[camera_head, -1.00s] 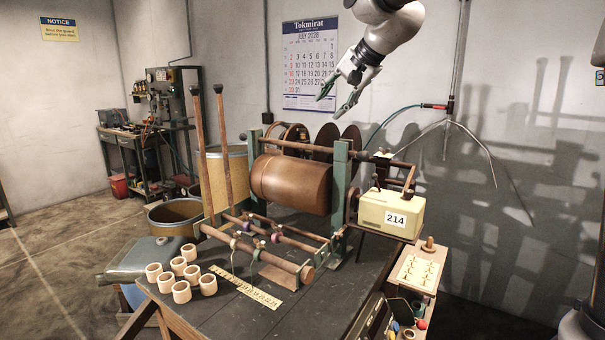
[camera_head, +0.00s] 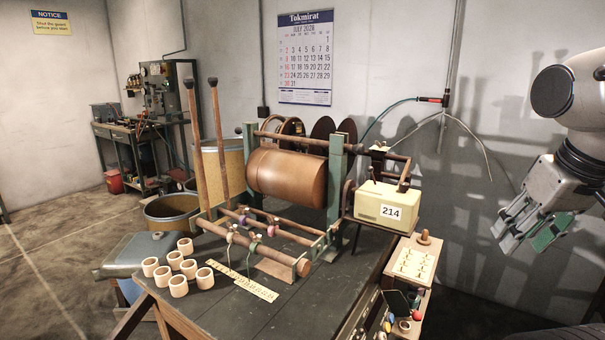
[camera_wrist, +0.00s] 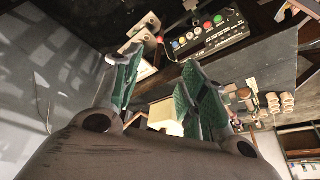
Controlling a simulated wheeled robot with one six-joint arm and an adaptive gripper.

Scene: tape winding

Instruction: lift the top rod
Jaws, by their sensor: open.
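The winding machine has a large brown drum (camera_head: 287,174) between green uprights. A thin dark rod (camera_head: 290,139) runs across the top above the drum. Lower in front, several rods lie across the frame, the nearest a thicker brown rod (camera_head: 258,247) with small coloured rings and clips near it. I cannot tell for sure which one the task calls the top rod. My gripper (camera_head: 527,232) is at the right, well apart from the machine, open and empty. In the wrist view its two green-padded fingers (camera_wrist: 160,85) are spread, with the cream box (camera_wrist: 165,117) beyond them.
The cream box marked 214 (camera_head: 386,208) stands at the machine's right end. Two upright rods (camera_head: 207,155) rise at its left. Several tape rolls (camera_head: 178,286) and a yellow ruler (camera_head: 256,289) lie on the dark table (camera_head: 310,305). A small tray (camera_head: 412,264) stands at right.

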